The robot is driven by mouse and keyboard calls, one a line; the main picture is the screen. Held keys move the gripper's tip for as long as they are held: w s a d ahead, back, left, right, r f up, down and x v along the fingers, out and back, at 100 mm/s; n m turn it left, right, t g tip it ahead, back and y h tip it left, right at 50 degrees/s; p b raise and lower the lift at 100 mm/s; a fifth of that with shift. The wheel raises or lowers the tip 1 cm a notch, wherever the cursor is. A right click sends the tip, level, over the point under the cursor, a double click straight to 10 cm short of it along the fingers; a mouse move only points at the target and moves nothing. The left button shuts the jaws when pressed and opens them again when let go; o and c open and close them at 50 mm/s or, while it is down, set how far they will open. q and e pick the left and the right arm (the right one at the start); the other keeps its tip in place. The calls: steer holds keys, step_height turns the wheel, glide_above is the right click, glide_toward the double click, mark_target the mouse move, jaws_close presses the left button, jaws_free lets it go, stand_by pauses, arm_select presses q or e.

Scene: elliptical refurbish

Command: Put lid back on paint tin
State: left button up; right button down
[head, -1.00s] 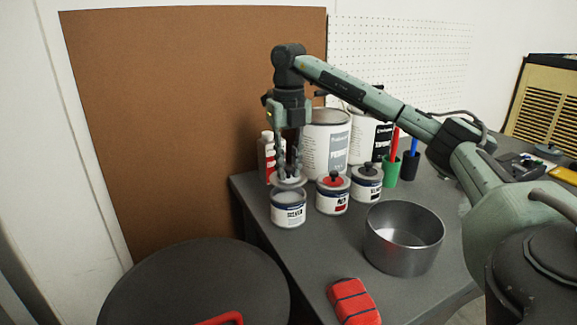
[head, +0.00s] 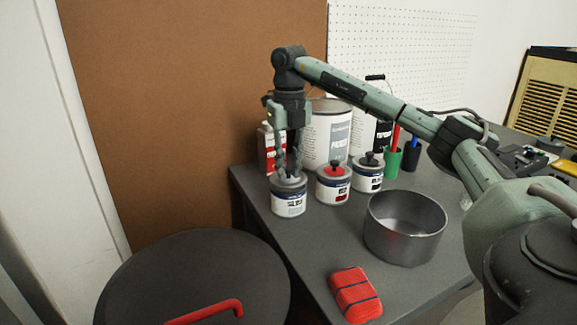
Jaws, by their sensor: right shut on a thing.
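The paint tin (head: 289,205), small with a white label, stands upright near the left edge of the grey bench. Its grey lid (head: 289,183) lies at the tin's top, level as far as I can see. My right gripper (head: 289,171) points straight down over the tin and is shut on the lid, apparently by its knob, which the fingers hide. Whether the lid is fully seated on the rim I cannot tell. My left gripper is not in view.
Close on the right stand a red-lidded tin (head: 333,185) and a grey-lidded tin (head: 368,174). Large cans (head: 326,135) and a red-and-white bottle (head: 266,150) stand behind. A metal bowl (head: 404,228) and a red block (head: 355,295) are in front. A dark round lid with red handle (head: 190,275) is lower left.

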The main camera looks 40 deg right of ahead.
steer(key=shift+p, duration=0.6)
stand_by(0.7)
steer(key=shift+f+p, duration=0.15)
steer(key=shift+p, duration=0.4)
stand_by(1.2)
stand_by(0.4)
steer(key=c, duration=0.9)
jaws_free()
steer(key=shift+o, duration=0.2)
steer(key=shift+r+p, duration=0.85)
steer(key=shift+r, duration=2.65)
